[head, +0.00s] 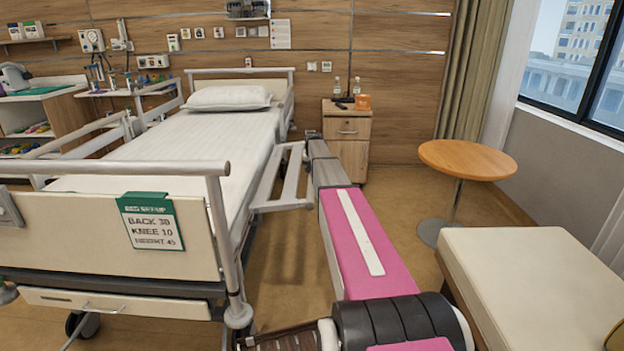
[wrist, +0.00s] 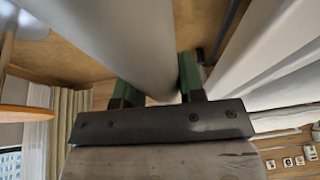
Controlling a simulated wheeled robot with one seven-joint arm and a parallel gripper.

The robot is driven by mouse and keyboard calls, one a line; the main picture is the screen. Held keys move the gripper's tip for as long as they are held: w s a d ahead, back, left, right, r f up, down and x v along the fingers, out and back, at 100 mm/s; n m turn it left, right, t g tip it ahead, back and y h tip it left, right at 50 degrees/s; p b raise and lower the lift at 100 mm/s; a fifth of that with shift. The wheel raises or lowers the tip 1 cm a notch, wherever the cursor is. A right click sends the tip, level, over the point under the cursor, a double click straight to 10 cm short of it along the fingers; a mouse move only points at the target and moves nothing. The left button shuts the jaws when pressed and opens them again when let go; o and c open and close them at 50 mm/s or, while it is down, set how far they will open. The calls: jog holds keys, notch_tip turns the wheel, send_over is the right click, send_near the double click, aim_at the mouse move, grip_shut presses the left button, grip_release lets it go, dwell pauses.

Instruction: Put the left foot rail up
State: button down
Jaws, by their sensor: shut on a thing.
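The bed (head: 170,150) stands on the left of the head view, its foot end towards me. A pale grey side rail (head: 268,185) is on the bed's right side in the picture, nearer the foot end, beside the mattress edge. My gripper (head: 309,136) is at the rail's far upper part, mostly hidden by my pink arm. In the wrist view, the green fingers of my gripper (wrist: 158,82) are on both sides of a thick pale bar of the rail (wrist: 125,40), shut on it. Whether the rail is latched cannot be seen.
A footboard (head: 80,235) with a green-topped sign (head: 150,222) closes the bed's near end. A bedside cabinet (head: 347,135) stands behind my gripper. A round table (head: 467,160) and a cream-topped seat (head: 540,285) stand on the right.

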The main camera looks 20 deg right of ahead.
jog(key=w+a+r+n+g+h, duration=0.35)
jog(key=a+r+h, duration=0.85)
jog(key=r, duration=0.5)
jog(key=w+a+r, duration=0.1)
jog(key=w+a, duration=0.2)
jog(key=a, duration=0.5)
jog(key=shift+a+t, duration=0.25)
jog(key=shift+t, duration=0.1)
jog(key=shift+m, duration=0.25)
jog(key=c, duration=0.7)
grip_release()
jog(key=shift+c, duration=0.2)
jog(key=shift+r, duration=0.1)
